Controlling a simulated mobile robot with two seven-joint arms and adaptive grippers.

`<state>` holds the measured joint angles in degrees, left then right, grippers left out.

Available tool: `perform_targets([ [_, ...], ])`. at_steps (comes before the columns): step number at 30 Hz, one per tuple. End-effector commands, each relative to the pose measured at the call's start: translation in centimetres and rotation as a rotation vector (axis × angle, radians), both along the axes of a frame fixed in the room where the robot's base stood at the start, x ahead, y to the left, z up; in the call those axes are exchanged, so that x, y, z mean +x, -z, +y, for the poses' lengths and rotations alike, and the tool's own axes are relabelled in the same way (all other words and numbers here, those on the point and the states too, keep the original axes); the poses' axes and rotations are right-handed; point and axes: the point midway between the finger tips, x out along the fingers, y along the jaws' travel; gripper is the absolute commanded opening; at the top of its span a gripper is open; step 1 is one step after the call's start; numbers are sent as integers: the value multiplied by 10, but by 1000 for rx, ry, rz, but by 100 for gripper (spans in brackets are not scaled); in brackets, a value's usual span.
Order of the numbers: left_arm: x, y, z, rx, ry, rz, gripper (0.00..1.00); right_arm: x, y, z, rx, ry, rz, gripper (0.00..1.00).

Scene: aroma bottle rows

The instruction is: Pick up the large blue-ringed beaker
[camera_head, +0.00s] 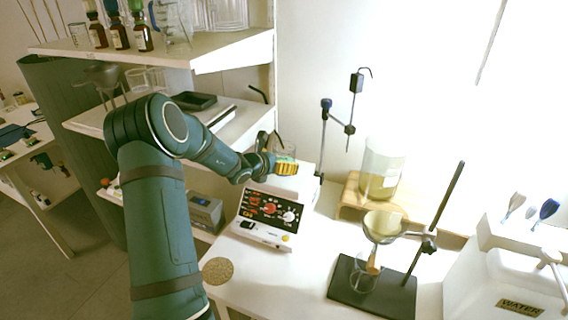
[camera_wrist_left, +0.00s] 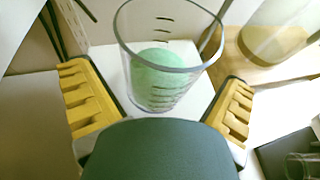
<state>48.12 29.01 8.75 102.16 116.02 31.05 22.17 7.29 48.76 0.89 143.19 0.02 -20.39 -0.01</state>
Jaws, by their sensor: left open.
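A clear glass beaker (camera_wrist_left: 165,60) with dark graduation marks stands between my left gripper's fingers in the left wrist view. Its rim looks grey-blue, and something pale green shows inside or through it. In the head view this beaker (camera_head: 286,151) stands at the back of the white stirrer device, partly hidden by my gripper. My left gripper (camera_wrist_left: 160,105) is open, with a yellow ribbed pad on each side of the beaker and gaps visible. In the head view the left gripper (camera_head: 285,167) is at the beaker. My right gripper is not in view.
The stirrer device (camera_head: 268,217) has a red-marked control panel. A post with a clamp (camera_head: 326,104) rises beside it. A large jar (camera_head: 381,168) on a wooden stand and a funnel stand (camera_head: 372,286) are to the right. A shelf (camera_head: 150,50) with bottles and glassware is upper left.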

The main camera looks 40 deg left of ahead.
Motion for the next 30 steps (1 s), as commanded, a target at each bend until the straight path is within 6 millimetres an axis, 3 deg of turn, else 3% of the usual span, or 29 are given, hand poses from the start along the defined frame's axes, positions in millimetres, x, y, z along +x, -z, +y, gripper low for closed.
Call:
perform_targets([
  [5,17,8,1,0,0,0,100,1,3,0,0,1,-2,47],
  [13,19,8,1,1,-1,1,100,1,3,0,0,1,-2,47],
  [19,19,8,1,1,-1,1,30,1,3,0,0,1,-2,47],
  [20,19,8,1,1,-1,1,26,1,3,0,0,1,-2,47],
  [30,19,7,1,2,0,-1,26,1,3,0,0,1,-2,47],
])
